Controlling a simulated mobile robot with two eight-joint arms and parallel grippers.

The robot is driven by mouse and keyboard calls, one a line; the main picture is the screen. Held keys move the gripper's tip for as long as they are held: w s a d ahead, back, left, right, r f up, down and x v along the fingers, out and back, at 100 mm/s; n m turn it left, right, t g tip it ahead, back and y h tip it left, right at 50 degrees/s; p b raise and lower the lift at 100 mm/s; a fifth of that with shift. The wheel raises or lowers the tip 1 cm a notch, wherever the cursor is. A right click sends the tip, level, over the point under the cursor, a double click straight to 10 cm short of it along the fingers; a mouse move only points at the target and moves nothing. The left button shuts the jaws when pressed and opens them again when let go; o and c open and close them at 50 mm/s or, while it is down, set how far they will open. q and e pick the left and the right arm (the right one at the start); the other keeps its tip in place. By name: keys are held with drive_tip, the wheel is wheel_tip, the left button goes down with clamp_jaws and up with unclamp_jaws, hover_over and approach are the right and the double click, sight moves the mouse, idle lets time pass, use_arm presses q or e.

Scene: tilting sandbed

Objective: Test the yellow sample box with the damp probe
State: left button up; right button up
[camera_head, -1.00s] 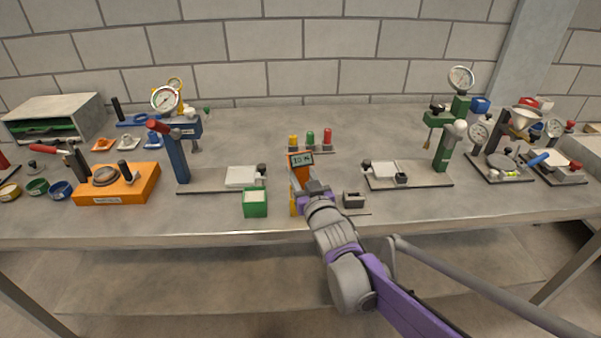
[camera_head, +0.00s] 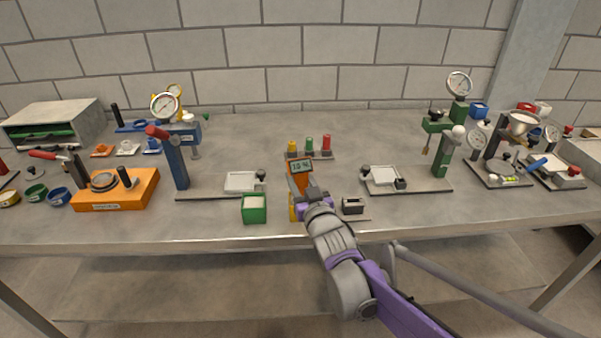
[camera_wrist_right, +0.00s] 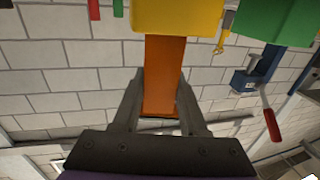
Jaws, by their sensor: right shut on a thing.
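My right gripper (camera_head: 312,203) is shut on the orange damp probe (camera_head: 292,183), whose dark display (camera_head: 301,166) shows a number that looks like 10 %. The yellow sample box (camera_head: 293,207) stands near the table's front edge, mostly hidden behind the gripper. In the right wrist view, the probe (camera_wrist_right: 162,75) sits between the fingers of the right gripper (camera_wrist_right: 160,105). Its far end meets the yellow box (camera_wrist_right: 178,16) in the picture; I cannot tell whether they touch. My left gripper is not in view.
A green box (camera_head: 254,209) stands left of the yellow box, and a small dark grey block (camera_head: 352,205) stands to its right. A stand with yellow, green and red pegs (camera_head: 310,155) is behind. A blue press (camera_head: 176,165) and a green press (camera_head: 442,155) flank the middle.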

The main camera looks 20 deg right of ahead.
sight(300, 162)
idle(0.6)
wheel_tip(300, 162, up, 7)
drive_tip(key=p, duration=0.5)
drive_tip(key=shift+r+p, duration=0.1)
drive_tip(key=shift+p, duration=0.3)
